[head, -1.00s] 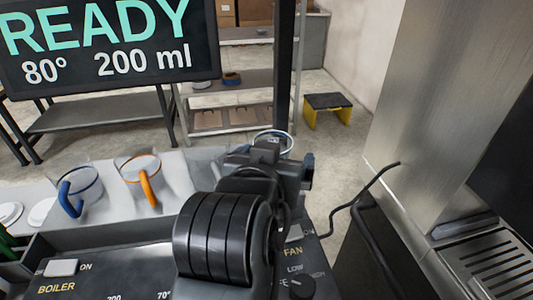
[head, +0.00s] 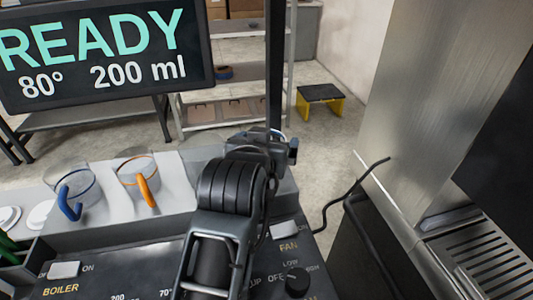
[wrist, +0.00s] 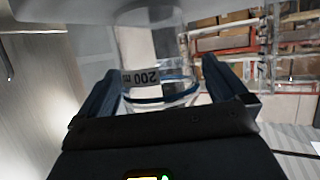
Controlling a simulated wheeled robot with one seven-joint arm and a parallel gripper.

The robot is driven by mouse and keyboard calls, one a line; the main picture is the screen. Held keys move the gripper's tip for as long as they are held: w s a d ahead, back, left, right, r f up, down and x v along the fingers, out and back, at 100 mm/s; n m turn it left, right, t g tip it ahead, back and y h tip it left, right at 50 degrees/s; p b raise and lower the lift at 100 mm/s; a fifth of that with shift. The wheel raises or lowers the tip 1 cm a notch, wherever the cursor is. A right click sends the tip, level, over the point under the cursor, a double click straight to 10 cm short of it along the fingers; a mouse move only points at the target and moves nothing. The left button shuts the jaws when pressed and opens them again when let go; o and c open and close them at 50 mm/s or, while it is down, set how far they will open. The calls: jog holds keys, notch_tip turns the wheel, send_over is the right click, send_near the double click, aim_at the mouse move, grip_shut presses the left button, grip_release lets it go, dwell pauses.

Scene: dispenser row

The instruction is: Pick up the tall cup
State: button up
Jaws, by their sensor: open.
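A clear cup (wrist: 160,98) with a dark blue band and a "200 ml" marking shows between my gripper's fingers in the wrist view. My gripper (wrist: 165,82) is open, with one dark blue finger on each side of the cup. I cannot tell whether either finger touches it. In the head view my gripper (head: 268,140) is beyond my arm, which hides most of this cup. Two other clear cups stand to the left, one with a blue handle (head: 68,205) and one with an orange handle (head: 147,190).
A dark display (head: 105,50) reading READY, 80° and 200 ml hangs at upper left. A dark post (head: 275,70) rises just behind my gripper. The control panel (head: 110,265) lies in front, and a steel cabinet (head: 420,110) stands at right with a black cable (head: 350,190) beside it.

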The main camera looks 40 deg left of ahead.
jog(key=c, duration=1)
jog(key=shift+r, duration=0.1)
